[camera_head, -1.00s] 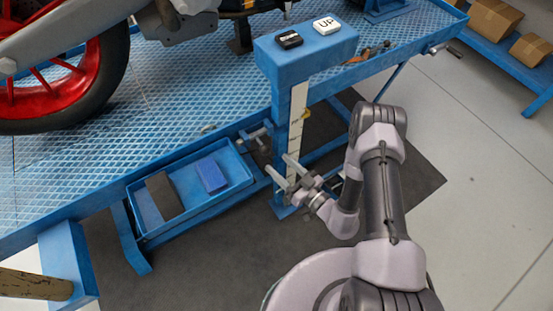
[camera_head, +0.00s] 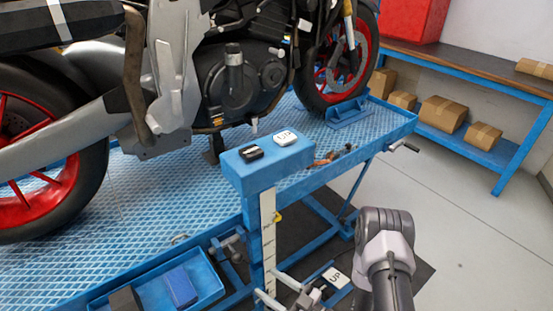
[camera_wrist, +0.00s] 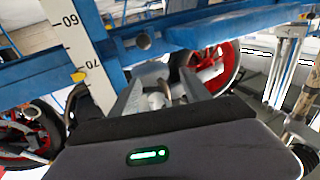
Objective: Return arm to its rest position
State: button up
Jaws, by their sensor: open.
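My arm (camera_head: 385,255) rises at the lower right of the head view, with its bent joint upright. My gripper (camera_head: 279,290) is at the bottom edge of that view, beside the lower part of a blue post with a white measuring scale (camera_head: 268,235). In the wrist view my gripper (camera_wrist: 160,88) shows two grey fingers spread apart. I see nothing held between them. The scale (camera_wrist: 75,35) stands left of the fingers, with a yellow pointer (camera_wrist: 78,76) near the 70 mark. Most of my forearm is cut off in the head view.
A motorcycle (camera_head: 235,85) stands on the blue lift platform (camera_head: 150,205). A blue tray (camera_head: 213,285) hangs below.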

jog(key=s+a+r+n+g+y, duration=0.1)
jog(key=s+a+r+n+g, duration=0.15)
jog(key=r+n+g, duration=0.6)
jog(key=s+a+r+n+g+y, duration=0.15)
jog(key=s+r+n+g, duration=0.25)
jog(key=r+n, duration=0.95)
jog(key=s+d+r+n+h, duration=0.25)
jog(key=s+n+h, duration=0.25)
jog(key=n, duration=0.6)
jog(key=s+d+r+n+h, duration=0.1)
jog(key=s+d+n+h, duration=0.3)
jog(key=n, duration=0.6)
jog(key=d+r+n+t+h, duration=0.6)
jog(key=d+n+t, duration=0.1)
jog(key=n, duration=0.6)
jog(key=shift+d+r+n+t+h, duration=0.25)
jog(key=shift+d+n+t+h, duration=0.15)
jog(key=shift+d, duration=0.5)
